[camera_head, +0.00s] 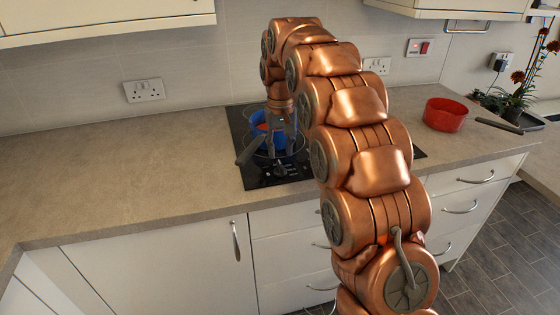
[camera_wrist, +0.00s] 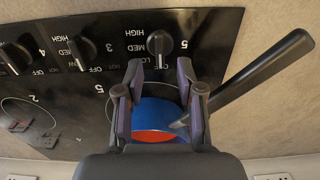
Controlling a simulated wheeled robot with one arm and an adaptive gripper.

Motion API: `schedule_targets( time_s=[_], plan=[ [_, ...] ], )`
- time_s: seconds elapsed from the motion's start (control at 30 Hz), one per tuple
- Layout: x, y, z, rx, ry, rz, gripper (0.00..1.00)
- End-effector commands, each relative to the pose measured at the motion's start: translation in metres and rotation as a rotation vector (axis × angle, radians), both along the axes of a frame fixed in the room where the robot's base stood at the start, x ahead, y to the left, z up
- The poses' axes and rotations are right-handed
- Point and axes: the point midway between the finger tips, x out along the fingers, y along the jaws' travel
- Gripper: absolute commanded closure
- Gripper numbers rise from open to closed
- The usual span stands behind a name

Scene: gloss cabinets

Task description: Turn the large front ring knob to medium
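The black cooktop (camera_head: 258,180) is set in the counter, its knobs along the front edge and partly hidden by my arm. In the wrist view a black knob (camera_wrist: 159,43) stands just beyond my fingertips, beside HIGH, MED, LOW and OFF marks. A second knob (camera_wrist: 81,52) and a third (camera_wrist: 14,56) sit to its left. I cannot tell surely which is the large front ring knob. My gripper (camera_wrist: 159,82) is open and empty above the cooktop, fingers apart and not touching a knob. In the head view my gripper (camera_head: 280,117) is partly hidden by my arm.
A blue pot (camera_wrist: 155,113) with a red inside stands on the cooktop below my gripper. Its long dark handle (camera_wrist: 260,72) sticks out past the knob's side. A red pan (camera_head: 445,115) is on the right counter near plants. The left counter is clear.

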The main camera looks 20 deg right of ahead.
Motion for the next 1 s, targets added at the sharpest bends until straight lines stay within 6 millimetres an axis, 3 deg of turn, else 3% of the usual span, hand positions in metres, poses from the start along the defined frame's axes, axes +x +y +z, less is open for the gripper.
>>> schedule_targets(
  time_s=[0.4,0.83,1.0],
  plan=[
    [-0.001,0.0,-0.041,0.0,0.003,0.0,0.62],
    [0.0,0.0,-0.047,0.0,0.0,0.0,0.62],
    [0.0,0.0,-0.047,0.0,0.001,0.0,0.8]
  ],
)
